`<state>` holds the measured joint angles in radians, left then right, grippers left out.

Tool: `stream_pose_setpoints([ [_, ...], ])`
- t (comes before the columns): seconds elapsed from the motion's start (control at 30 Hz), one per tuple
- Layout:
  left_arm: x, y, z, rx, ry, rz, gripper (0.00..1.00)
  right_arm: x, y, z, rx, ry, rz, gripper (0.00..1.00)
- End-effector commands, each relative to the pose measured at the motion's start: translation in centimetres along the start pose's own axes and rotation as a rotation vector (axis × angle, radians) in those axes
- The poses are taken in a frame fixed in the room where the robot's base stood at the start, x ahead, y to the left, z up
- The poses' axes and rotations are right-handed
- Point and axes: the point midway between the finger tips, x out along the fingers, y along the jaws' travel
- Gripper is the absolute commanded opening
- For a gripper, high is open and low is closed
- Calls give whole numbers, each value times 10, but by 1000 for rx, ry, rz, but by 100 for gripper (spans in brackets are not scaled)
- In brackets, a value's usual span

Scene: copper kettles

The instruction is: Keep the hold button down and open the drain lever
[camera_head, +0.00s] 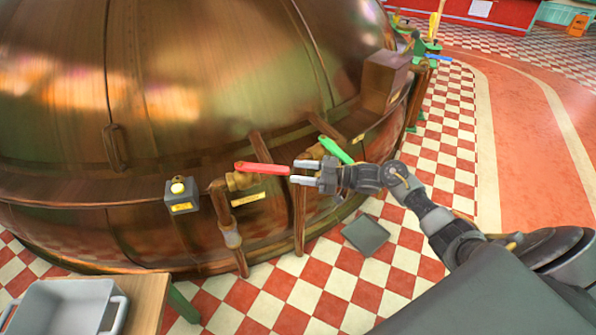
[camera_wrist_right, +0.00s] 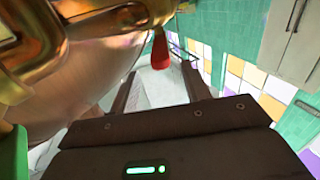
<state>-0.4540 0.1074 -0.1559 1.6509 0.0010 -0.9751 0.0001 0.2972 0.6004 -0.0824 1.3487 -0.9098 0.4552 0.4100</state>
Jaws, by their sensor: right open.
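A grey box with a pale yellow button (camera_head: 178,187) is on the kettle's front at left; nothing touches the button. A red lever (camera_head: 262,168) lies sideways on a brass valve right of it. A green lever (camera_head: 337,150) is further right; the labels are too small to read. My right gripper (camera_head: 291,172) is open, its fingertips at the red lever's free end. In the right wrist view, the red lever's end (camera_wrist_right: 160,52) shows beyond and between the open fingers (camera_wrist_right: 158,93); contact cannot be told. My left gripper is not in view.
The big copper kettle (camera_head: 200,60) fills the left and middle, with pipes (camera_head: 230,235) running down below the valves. A grey tub (camera_head: 62,305) stands on a wooden table at lower left. A grey plate (camera_head: 366,235) lies on the checkered floor. The floor at right is open.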

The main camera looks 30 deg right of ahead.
Motion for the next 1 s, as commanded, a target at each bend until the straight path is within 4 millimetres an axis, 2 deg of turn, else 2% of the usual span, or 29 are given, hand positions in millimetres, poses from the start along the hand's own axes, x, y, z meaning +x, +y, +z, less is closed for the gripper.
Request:
stream_pose_setpoints([
  [0.07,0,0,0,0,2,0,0,0,0,0,0,0,0,46],
  [0.17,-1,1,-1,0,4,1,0,-2,-3,4,8,-7,0,33],
  [0.23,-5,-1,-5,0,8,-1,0,-9,-11,16,31,-28,-1,24],
  [0.3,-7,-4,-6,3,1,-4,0,-19,-29,34,61,-64,-13,15],
  [0.4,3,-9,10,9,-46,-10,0,-34,-64,54,28,-108,-17,1],
  [0.47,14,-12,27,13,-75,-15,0,-41,-87,60,-123,-127,-6,0],
  [0.5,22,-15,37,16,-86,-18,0,-43,-97,59,-256,-130,4,0],
  [0.67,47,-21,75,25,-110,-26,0,-44,-119,41,-777,-130,65,0],
  [0.8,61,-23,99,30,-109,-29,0,-38,-113,13,-1193,-135,144,0],
  [0.9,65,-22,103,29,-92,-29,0,-36,-105,1,-1394,-157,187,0],
  [1.0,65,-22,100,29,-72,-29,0,-37,-100,-1,-1507,-183,197,0],
])
